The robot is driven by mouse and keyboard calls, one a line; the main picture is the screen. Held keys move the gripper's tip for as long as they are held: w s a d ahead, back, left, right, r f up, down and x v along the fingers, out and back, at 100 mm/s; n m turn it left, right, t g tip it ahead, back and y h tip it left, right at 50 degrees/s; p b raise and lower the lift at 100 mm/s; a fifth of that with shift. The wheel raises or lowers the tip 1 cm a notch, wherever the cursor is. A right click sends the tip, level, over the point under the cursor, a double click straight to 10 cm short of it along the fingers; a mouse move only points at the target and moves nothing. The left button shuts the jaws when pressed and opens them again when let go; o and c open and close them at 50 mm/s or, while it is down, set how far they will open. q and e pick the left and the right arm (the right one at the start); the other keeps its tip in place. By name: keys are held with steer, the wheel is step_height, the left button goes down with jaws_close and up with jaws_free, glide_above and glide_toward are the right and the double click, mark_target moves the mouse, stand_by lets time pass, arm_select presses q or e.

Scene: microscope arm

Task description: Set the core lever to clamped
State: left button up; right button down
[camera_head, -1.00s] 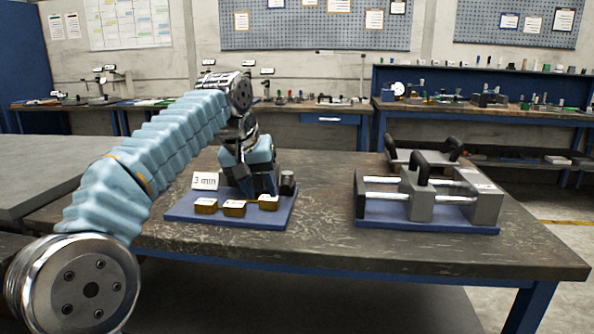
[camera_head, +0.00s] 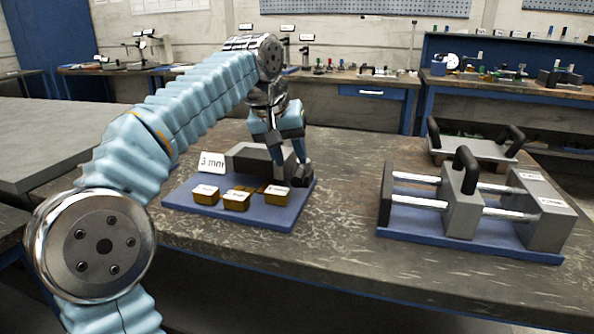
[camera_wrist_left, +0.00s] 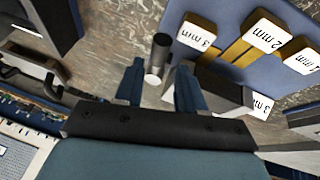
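The blue-based unit (camera_head: 245,215) on the bench carries a grey block (camera_head: 250,160), brown keys and a "3 mm" card (camera_head: 211,162). A grey post with a dark round cap, seemingly the core lever, shows in the left wrist view (camera_wrist_left: 156,62). In the head view it is mostly hidden behind my fingers. My left gripper (camera_head: 290,172) points down at the unit's right end. In the left wrist view, my left gripper (camera_wrist_left: 160,82) has its fingers apart, with the post in or just beyond the gap; I cannot tell whether they touch it. My right gripper is out of view.
A second fixture with a sliding block (camera_head: 462,205) and two rods stands to the right on a blue base. A plate with dark handles (camera_head: 475,150) lies behind it. Bench top (camera_head: 340,190) between the two fixtures is clear.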

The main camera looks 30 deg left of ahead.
mark_target(296, 173)
arm_select(q)
steer(key=x, duration=0.5)
steer(key=shift+w+f, duration=0.15)
steer(key=shift+f, duration=0.2)
jaws_close()
